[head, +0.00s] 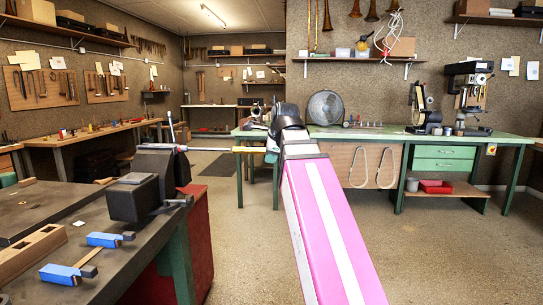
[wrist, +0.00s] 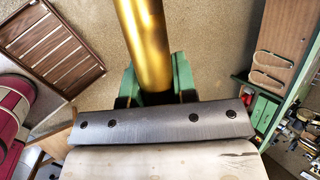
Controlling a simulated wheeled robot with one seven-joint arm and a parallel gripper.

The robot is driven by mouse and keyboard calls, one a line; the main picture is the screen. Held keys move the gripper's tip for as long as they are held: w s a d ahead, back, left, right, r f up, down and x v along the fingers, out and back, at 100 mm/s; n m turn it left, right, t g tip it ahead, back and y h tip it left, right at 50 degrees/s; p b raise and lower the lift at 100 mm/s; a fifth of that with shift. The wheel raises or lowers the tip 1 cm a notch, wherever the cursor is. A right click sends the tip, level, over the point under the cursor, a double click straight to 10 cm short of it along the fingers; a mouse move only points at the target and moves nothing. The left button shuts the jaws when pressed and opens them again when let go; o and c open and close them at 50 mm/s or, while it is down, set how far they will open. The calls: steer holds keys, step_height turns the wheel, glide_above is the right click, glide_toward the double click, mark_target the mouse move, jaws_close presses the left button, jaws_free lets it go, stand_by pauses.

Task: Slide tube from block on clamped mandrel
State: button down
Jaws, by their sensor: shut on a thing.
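A brass tube (head: 247,149) shows in the head view, in line with the right end of a thin steel mandrel (head: 208,149). The mandrel sticks out level to the right from a dark vise (head: 160,170) on the left bench. Whether the tube is around the mandrel or only meets its end, I cannot tell. My gripper (wrist: 152,122) is shut on the tube, which rises large from the gripper in the wrist view (wrist: 146,40). In the head view my pink arm hides the gripper and the tube's right end. A wooden block (head: 35,250) with hollows lies on the left bench.
Two blue-headed tools (head: 68,273) lie near the front edge of the left bench (head: 60,210). A green bench (head: 480,138) stands at the back with a drill press (head: 468,90). The floor between the benches is open.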

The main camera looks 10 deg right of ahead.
steer(key=shift+w+a, duration=0.4)
steer(key=shift+a, duration=0.6)
steer(key=shift+w+a, duration=0.25)
steer(key=shift+a, duration=0.65)
stand_by(0.4)
steer(key=w+a, duration=0.3)
steer(key=a, duration=0.8)
steer(key=shift+w+a, duration=0.2)
steer(key=shift+w, duration=0.15)
steer(key=c, duration=0.8)
jaws_free()
stand_by(1.1)
steer(key=shift+v, duration=5.4)
